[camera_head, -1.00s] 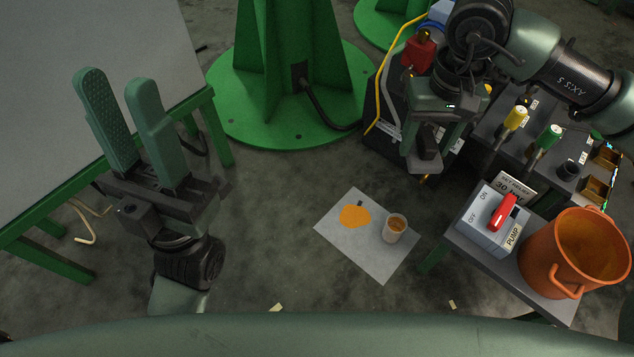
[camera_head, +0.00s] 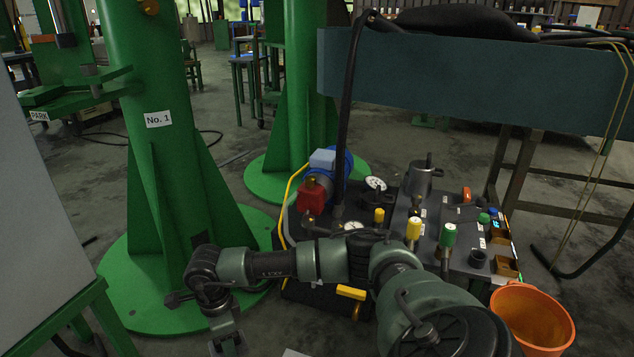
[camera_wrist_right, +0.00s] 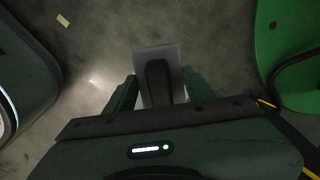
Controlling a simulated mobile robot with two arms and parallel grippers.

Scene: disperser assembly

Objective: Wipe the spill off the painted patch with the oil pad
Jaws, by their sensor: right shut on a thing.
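My right gripper (camera_head: 228,343) is low at the bottom edge of the head view. In the right wrist view my right gripper (camera_wrist_right: 160,92) is shut on a dark, narrow piece (camera_wrist_right: 158,80), apparently the oil pad. A light grey rectangle shows behind this piece; I cannot tell whether it belongs to the pad. A sliver of light grey surface (camera_head: 294,353) at the bottom edge of the head view may be the corner of the painted patch. The orange spill is not visible now. My left gripper is out of view.
The disperser bench (camera_head: 440,215), with yellow and green knobs, stands behind my right arm. An orange bucket (camera_head: 530,318) is at lower right. A grey panel (camera_head: 40,220) fills the left edge.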

